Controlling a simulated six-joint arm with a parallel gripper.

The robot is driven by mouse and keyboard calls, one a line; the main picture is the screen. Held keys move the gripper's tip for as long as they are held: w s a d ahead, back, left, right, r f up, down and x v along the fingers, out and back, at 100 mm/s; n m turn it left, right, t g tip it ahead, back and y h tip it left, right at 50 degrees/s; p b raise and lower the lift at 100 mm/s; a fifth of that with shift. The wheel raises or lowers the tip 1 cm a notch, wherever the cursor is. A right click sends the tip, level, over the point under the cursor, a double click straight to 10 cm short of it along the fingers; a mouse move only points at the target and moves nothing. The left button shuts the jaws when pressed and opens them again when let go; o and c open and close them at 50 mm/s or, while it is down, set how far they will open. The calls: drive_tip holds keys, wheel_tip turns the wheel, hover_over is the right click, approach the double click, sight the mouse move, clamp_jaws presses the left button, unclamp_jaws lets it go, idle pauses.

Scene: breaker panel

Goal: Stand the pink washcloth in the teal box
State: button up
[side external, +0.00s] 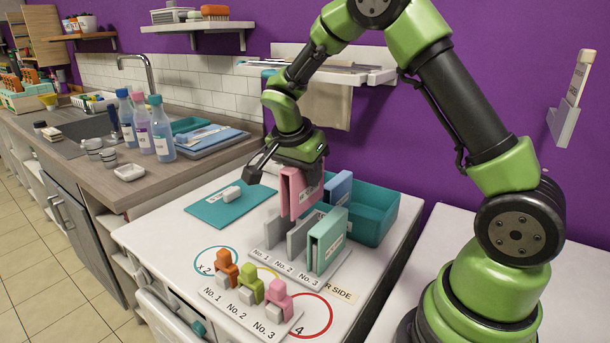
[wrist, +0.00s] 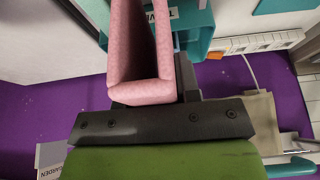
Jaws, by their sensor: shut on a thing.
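The pink washcloth (side external: 291,193) is folded and hangs upright from my gripper (side external: 301,160), which is shut on it. It is held above the grey numbered rack (side external: 262,254), in front of and to the left of the teal box (side external: 378,212) in the side view. In the wrist view the washcloth (wrist: 143,88) shows as a pink fold against my gripper (wrist: 160,117); the fingertips are hidden. The teal box (wrist: 197,48) shows partly behind it. A blue folded cloth (side external: 339,187) stands at the box's left part; its base is hidden.
A mint folded cloth (side external: 327,242) stands in the rack's No. 3 place. Orange, green and pink small pieces (side external: 251,290) stand on a front numbered strip. A teal mat (side external: 230,204) with a small white labelled block lies left. A wall shelf (side external: 335,70) is above.

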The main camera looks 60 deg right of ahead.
drive_tip(key=shift+r, duration=2.35)
drive_tip(key=s+d+f, duration=0.2)
drive_tip(key=d+f, duration=0.1)
drive_tip(key=d, duration=0.5)
drive_tip(key=s+d+f, duration=0.2)
drive_tip(key=d, duration=0.5)
approach(361, 194)
drive_tip(key=s+a, duration=0.2)
drive_tip(key=s, duration=0.1)
drive_tip(key=shift+w+a+f, duration=0.1)
drive_tip(key=shift+w+f, duration=0.05)
drive_tip(key=shift+f, duration=1.05)
drive_tip(key=shift+w+a+f, duration=0.1)
drive_tip(key=shift+f, duration=1.1)
drive_tip(key=shift+f, duration=0.1)
drive_tip(key=o, duration=0.9)
